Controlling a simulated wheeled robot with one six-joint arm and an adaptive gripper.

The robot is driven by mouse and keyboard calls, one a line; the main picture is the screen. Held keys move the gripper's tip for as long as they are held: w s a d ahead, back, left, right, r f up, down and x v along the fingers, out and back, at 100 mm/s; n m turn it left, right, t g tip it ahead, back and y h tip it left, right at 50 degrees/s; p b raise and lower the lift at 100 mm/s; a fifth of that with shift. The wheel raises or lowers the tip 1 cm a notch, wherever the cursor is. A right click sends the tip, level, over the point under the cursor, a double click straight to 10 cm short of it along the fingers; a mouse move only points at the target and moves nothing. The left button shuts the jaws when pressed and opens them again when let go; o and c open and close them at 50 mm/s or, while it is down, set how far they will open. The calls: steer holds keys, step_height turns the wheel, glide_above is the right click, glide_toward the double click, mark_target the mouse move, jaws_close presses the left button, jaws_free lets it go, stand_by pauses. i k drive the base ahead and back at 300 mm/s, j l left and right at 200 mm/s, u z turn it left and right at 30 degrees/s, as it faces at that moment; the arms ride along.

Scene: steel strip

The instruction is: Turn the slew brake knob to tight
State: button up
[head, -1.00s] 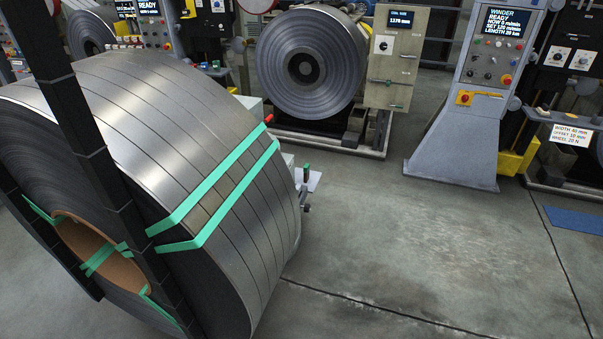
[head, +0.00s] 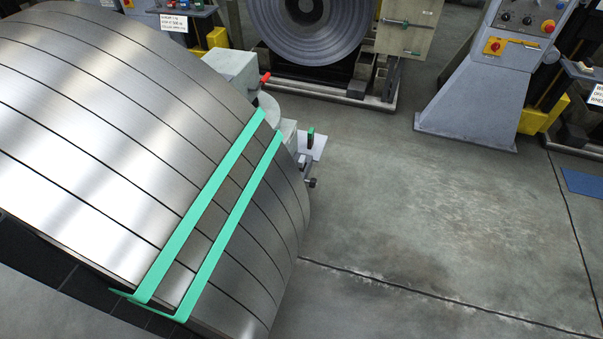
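I cannot pick out the slew brake knob for sure. A small dark knob-like part (head: 312,183) sticks out past the right edge of the large steel coil (head: 110,110); I cannot tell what it belongs to. A red-tipped handle (head: 265,78) shows on a grey machine (head: 232,68) behind the coil. The coil hides most of that machine. My gripper is not in view.
Two green straps (head: 205,205) cross the big coil, which fills the left side. A second coil (head: 308,25) stands at the back beside a beige cabinet (head: 408,30). A grey control console (head: 495,75) stands at the back right. The concrete floor (head: 430,220) is clear at centre right.

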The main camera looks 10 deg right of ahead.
mark_target(312, 183)
steer(key=i+l+u, duration=0.1)
steer(key=i+l, duration=0.2)
steer(key=i+l+u, duration=0.1)
steer(key=i+l, duration=0.15)
steer(key=l, duration=0.15)
steer(key=i+l+u, duration=0.15)
steer(key=l, duration=0.25)
steer(key=i+l+u, duration=0.1)
steer(key=i+l, duration=0.25)
steer(key=i+l+u, duration=0.1)
steer(key=i+l, duration=0.15)
steer(key=l, duration=0.25)
steer(key=i+l+u, duration=0.1)
steer(key=l, duration=0.35)
steer(key=i+l+u, duration=0.15)
steer(key=i+l, duration=0.15)
steer(key=l, duration=0.15)
steer(key=i+l+u, duration=0.1)
steer(key=l, duration=0.4)
steer(key=i, duration=0.05)
